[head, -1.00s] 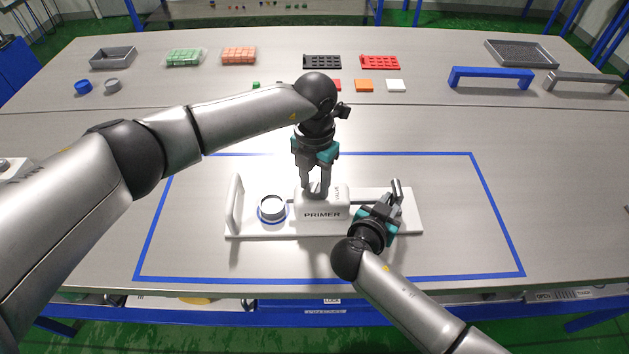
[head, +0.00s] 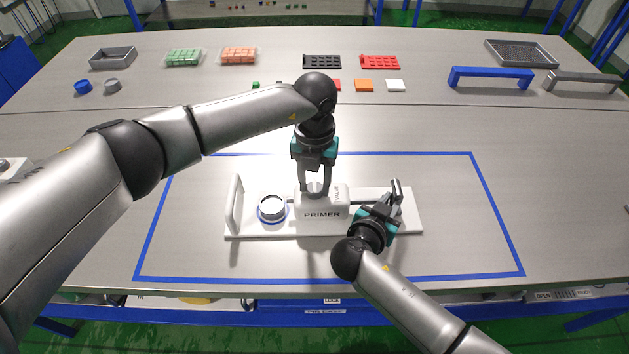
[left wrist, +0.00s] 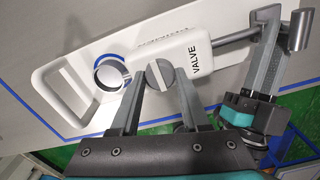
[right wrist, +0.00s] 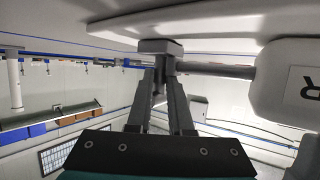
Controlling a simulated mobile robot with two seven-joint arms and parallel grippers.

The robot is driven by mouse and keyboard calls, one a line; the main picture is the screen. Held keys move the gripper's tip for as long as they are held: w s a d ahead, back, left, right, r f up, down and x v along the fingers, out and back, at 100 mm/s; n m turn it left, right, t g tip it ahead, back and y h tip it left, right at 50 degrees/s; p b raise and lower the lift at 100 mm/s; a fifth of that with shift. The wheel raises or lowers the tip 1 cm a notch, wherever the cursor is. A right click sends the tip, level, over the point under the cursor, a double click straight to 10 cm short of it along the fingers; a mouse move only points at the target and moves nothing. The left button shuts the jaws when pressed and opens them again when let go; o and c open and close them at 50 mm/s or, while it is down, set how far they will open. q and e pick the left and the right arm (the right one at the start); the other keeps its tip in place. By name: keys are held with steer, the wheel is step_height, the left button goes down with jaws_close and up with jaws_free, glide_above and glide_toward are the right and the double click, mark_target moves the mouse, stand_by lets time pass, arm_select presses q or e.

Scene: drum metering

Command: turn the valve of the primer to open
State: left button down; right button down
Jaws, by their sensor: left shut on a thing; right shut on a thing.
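The primer (head: 321,213) is a white block on a white base plate inside the blue outline. Its round grey valve knob (left wrist: 160,75) sits on top, beside the word VALVE, with a bar across it. My left gripper (head: 316,188) points down from above and is shut on the knob, one finger on each side. My right gripper (head: 388,203) is shut on the grey handle (head: 397,190) at the end of the rod on the primer's right side. The right wrist view shows that handle (right wrist: 160,46) at the fingertips, with the rod (right wrist: 215,70) running to the primer body.
Trays, coloured blocks and a blue bridge (head: 490,76) stand far back. The table right of the plate is clear.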

mark_target(315, 187)
arm_select(q)
steer(key=shift+c, duration=1.9)
jaws_free()
step_height(315, 187, up, 12)
arm_select(e)
steer(key=c, duration=0.7)
jaws_free()
steer(key=shift+c, duration=0.2)
steer(key=shift+s, duration=0.1)
